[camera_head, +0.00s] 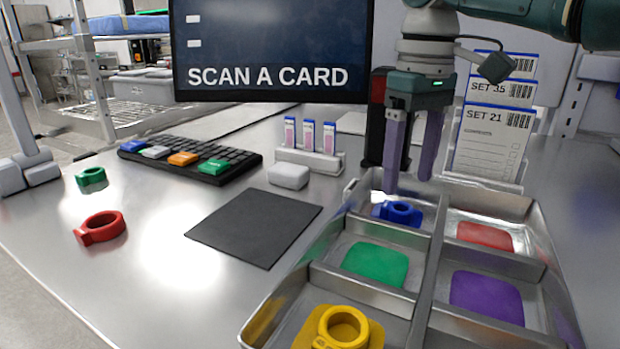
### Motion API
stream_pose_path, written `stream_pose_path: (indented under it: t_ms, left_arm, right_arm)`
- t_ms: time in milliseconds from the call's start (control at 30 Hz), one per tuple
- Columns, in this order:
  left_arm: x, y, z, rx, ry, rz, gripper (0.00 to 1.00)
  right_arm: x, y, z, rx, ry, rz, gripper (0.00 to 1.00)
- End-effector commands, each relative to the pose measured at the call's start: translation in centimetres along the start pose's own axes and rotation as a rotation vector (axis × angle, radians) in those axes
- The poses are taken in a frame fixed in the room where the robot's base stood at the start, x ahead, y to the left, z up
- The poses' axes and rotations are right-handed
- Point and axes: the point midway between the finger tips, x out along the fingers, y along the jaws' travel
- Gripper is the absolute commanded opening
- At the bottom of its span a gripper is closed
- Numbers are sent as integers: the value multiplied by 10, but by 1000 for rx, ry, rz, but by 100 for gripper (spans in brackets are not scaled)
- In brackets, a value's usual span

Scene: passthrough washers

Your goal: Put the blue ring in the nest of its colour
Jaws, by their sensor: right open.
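The blue ring (404,213) lies in the far left compartment of the metal tray (432,262). A little blue shows beside and under it, but I cannot clearly tell the blue nest apart from the ring. My right gripper (409,184) points down just above the ring, its two purple-grey fingers apart and nothing between them. The fingertips look clear of the ring. My left gripper is not in view.
The tray also has green (376,264), red (485,237) and purple (487,297) nests, bare. A yellow ring (343,328) sits on yellow at the near left. A red ring (101,227) and green ring (90,177) lie on the table. A card holder (484,182) stands behind the tray.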

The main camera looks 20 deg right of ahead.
Motion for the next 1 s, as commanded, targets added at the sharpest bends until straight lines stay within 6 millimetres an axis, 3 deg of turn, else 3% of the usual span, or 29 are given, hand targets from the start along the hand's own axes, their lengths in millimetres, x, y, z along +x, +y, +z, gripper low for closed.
stream_pose_path:
  t_ms: [33,200,367,1000]
  left_arm:
    - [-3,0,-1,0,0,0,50]
    - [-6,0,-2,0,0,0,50]
    - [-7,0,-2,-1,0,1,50]
    - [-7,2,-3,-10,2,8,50]
  right_arm:
    - [-15,0,-1,-1,5,0,72]
    - [-49,0,-1,1,3,0,72]
    - [-68,0,-1,1,2,0,72]
    - [-73,0,0,0,-1,-1,72]
